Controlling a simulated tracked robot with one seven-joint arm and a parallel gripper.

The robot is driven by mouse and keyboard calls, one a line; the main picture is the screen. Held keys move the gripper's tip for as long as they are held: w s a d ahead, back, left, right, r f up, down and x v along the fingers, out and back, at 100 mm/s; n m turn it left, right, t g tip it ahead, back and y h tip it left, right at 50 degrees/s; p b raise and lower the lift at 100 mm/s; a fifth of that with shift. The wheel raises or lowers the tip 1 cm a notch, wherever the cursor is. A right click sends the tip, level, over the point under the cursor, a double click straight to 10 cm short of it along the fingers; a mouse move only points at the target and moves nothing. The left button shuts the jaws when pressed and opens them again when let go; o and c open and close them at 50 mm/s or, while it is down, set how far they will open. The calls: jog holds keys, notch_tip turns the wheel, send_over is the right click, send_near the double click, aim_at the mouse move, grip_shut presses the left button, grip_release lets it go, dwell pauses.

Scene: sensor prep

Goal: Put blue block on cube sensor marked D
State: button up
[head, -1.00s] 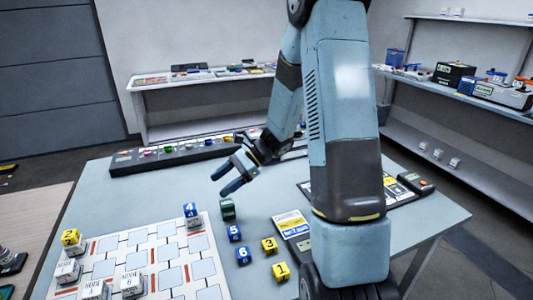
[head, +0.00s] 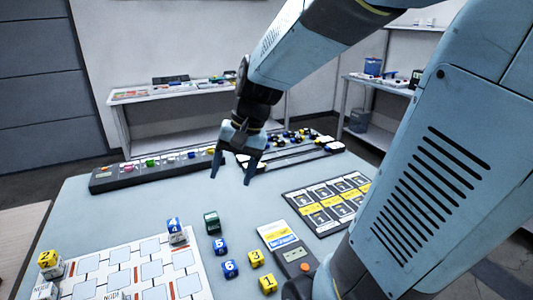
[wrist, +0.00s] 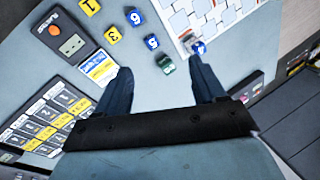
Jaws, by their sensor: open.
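Blue block 5 (head: 219,245) and blue block 6 (head: 230,268) lie on the table right of the white board (head: 200,283). Other white cubes (head: 45,291) stand on the board's left side. Their marks are too small to read, and I cannot tell which is D. My gripper (head: 233,180) is open and empty, pointing down above the table beyond the blocks. The wrist view shows its fingers (wrist: 160,68), with blue block 5 (wrist: 151,41) out past them.
A green block (head: 211,222) and yellow blocks 3 (head: 256,258) and 1 (head: 268,283) stand near the blue ones. A yellow block (head: 47,258) tops another white cube. A black rack (head: 130,178) lies at the back left; a card panel (head: 325,205) lies right. The table between is clear.

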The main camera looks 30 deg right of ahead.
jog(key=s+d+r+n+t+h, duration=0.3)
jog(key=s+d+r+n+t, duration=0.1)
jog(key=s+r, duration=0.2)
jog(key=shift+s+d+r, duration=0.3)
jog(key=shift+s, duration=0.5)
